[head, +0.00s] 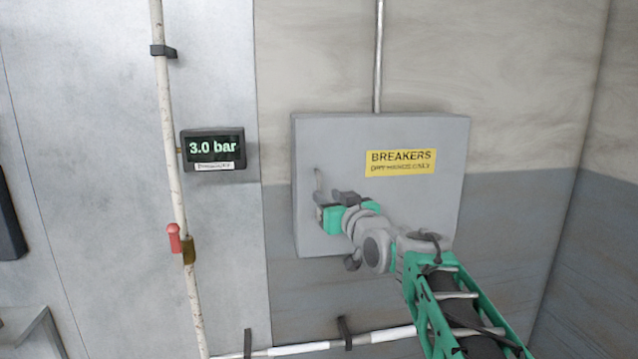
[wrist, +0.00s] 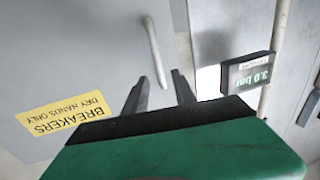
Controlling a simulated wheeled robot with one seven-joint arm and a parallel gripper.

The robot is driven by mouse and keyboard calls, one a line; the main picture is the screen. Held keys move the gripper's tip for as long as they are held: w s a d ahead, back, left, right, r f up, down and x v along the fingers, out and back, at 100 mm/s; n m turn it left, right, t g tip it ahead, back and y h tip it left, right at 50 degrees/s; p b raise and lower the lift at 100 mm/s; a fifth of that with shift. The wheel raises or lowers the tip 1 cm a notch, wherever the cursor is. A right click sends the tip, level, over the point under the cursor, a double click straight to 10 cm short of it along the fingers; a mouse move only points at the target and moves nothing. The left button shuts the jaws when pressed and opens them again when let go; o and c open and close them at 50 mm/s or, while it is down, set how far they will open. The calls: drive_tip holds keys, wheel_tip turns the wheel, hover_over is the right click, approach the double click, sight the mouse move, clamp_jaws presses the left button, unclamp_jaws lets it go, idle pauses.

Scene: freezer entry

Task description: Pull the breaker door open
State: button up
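The grey breaker door (head: 410,215) fills the front of the wall box and appears closed. It carries a yellow "BREAKERS" label (head: 400,162), which also shows upside down in the wrist view (wrist: 62,115). In the head view my gripper (head: 325,205) covers the handle's lower part.
Left of the box, a white pipe (head: 172,130) runs down the wall with a red-handled valve (head: 174,238) and a "3.0 bar" display (head: 214,149). A horizontal pipe (head: 300,349) runs below the box. A side wall stands at right.

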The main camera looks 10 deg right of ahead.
sight(320, 191)
drive_tip(key=w+p, duration=0.1)
drive_tip(key=w, duration=0.2)
drive_tip(key=w+a+p, duration=0.1)
drive_tip(key=w, duration=0.2)
drive_tip(key=shift+a, duration=0.15)
drive_tip(key=shift+f, duration=0.1)
drive_tip(key=shift+s, duration=0.1)
drive_tip(key=shift+c, duration=0.5)
clamp_jaws()
idle(0.4)
